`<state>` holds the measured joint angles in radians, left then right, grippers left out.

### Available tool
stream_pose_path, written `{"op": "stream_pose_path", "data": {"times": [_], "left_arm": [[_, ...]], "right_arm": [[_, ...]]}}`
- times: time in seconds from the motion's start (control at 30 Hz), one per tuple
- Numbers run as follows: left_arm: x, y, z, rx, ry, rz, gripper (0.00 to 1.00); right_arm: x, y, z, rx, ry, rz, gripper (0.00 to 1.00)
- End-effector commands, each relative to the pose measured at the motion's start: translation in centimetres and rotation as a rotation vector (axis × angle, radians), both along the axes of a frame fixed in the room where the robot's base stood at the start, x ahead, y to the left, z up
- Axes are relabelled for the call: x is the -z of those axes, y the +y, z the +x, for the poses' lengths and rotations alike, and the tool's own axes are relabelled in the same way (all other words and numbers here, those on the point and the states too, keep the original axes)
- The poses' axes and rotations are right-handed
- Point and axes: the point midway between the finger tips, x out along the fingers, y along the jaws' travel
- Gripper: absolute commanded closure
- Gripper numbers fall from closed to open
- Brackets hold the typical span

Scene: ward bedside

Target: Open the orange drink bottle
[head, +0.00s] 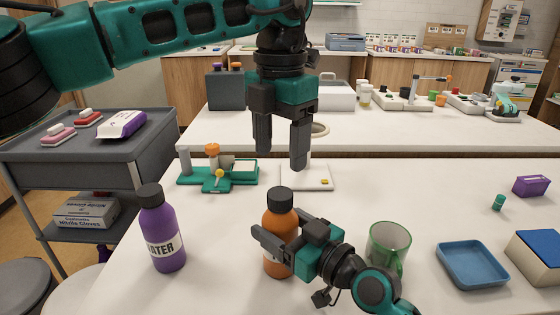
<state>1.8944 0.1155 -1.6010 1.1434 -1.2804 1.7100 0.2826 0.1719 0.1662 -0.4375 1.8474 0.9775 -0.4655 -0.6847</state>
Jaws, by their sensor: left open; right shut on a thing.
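The orange drink bottle (281,222) stands upright on the white table with its black cap (280,198) on. My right gripper (272,243) is shut around the bottle's body from the front right, and its fingers and wrist hide part of the lower bottle. My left gripper (282,158) is open and empty, pointing down above and behind the bottle, apart from the cap.
A purple water bottle (160,232) stands to the left. A green cup (387,245) stands right of my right wrist, with a blue tray (472,265) beyond. A green stand (219,175) and a white board (318,180) lie behind the bottle.

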Motion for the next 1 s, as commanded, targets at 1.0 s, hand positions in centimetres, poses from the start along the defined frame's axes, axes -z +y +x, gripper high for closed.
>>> {"op": "stream_pose_path", "data": {"times": [1.0], "left_arm": [[0.08, -0.09, -0.05, 1.988, 0.002, -0.002, 0.34]], "right_arm": [[0.06, -0.01, -0.01, 0.000, 0.001, -0.001, 1.00]]}}
